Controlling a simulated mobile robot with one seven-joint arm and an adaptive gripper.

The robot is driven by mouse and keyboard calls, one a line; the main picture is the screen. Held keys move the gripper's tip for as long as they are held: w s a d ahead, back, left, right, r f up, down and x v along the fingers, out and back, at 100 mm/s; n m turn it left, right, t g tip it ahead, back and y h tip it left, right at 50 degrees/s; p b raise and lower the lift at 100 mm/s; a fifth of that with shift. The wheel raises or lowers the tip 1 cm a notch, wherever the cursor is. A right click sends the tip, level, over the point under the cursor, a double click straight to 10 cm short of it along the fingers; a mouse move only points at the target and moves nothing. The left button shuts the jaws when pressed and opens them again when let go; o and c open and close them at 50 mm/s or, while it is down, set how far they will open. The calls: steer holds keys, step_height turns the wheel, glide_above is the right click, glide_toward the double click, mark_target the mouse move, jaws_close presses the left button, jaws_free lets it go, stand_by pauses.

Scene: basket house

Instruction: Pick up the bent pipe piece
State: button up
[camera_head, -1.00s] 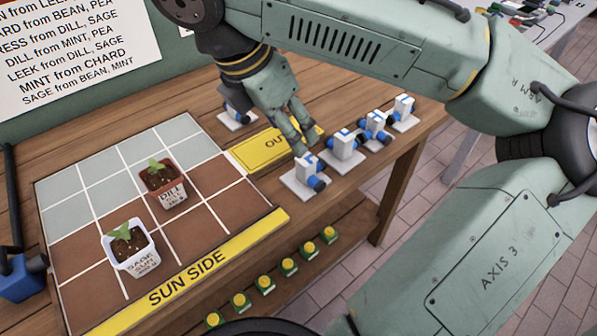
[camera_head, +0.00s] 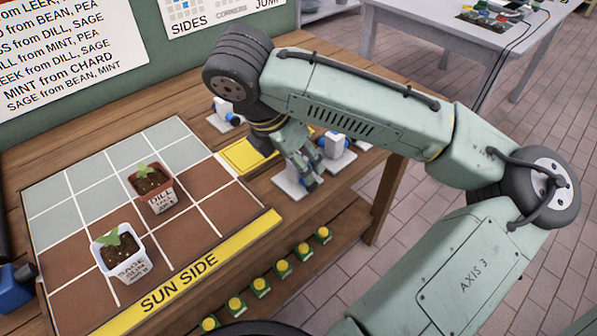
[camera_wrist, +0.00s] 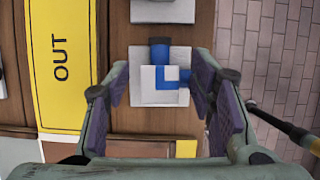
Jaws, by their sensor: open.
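The bent pipe piece (camera_wrist: 155,80) is a white block with a blue bent band on top and blue stubs at its far and right sides. It stands on a white square plate (camera_wrist: 137,62); in the head view this plate (camera_head: 288,187) is near the table's front edge, and my gripper largely hides the piece. My gripper (camera_wrist: 160,108) is open, with one finger on each side of the piece in the wrist view. It points down over the piece in the head view (camera_head: 303,172). I cannot tell whether the fingers touch it.
Similar blue-and-white pieces, one of them (camera_head: 336,147), stand on plates close by. A yellow OUT plate (camera_wrist: 62,65) lies left of the piece. A gridded tray (camera_head: 84,178) holds a dill pot (camera_head: 151,186) and a sage pot (camera_head: 122,254). The table edge is close on the right.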

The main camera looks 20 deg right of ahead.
jaws_close()
stand_by(0.7)
